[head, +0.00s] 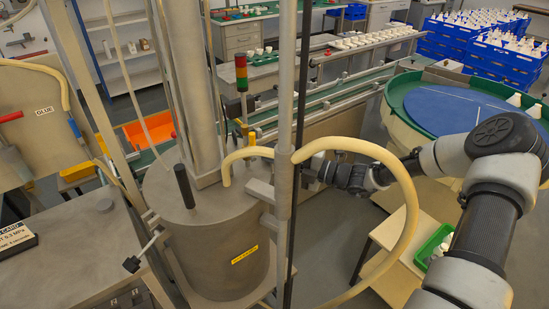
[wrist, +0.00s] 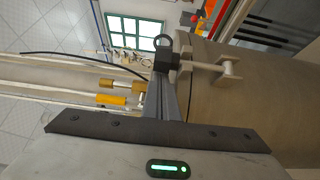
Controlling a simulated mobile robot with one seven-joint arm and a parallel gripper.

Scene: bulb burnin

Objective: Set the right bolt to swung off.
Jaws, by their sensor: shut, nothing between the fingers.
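The grey pressure tank (head: 215,235) stands at the centre left of the head view. The left bolt (head: 148,247), a thin rod with a black end, sticks outward from its left side. In the wrist view, what looks like the right bolt (wrist: 203,66) is a pale rod running from a pale bracket to a black ringed end (wrist: 163,58). I cannot tell whether it is seated or swung off. My gripper (wrist: 163,85) is shut and empty, its fingertips close to that black end; contact is unclear. In the head view my gripper (head: 313,172) is partly hidden by the upright post.
The upright grey post (head: 284,130) and a cream hose (head: 408,195) looping round my wrist stand close to the arm. A round blue-topped table (head: 440,108) is at the right. A low bench with a green tray (head: 433,245) stands below the arm.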

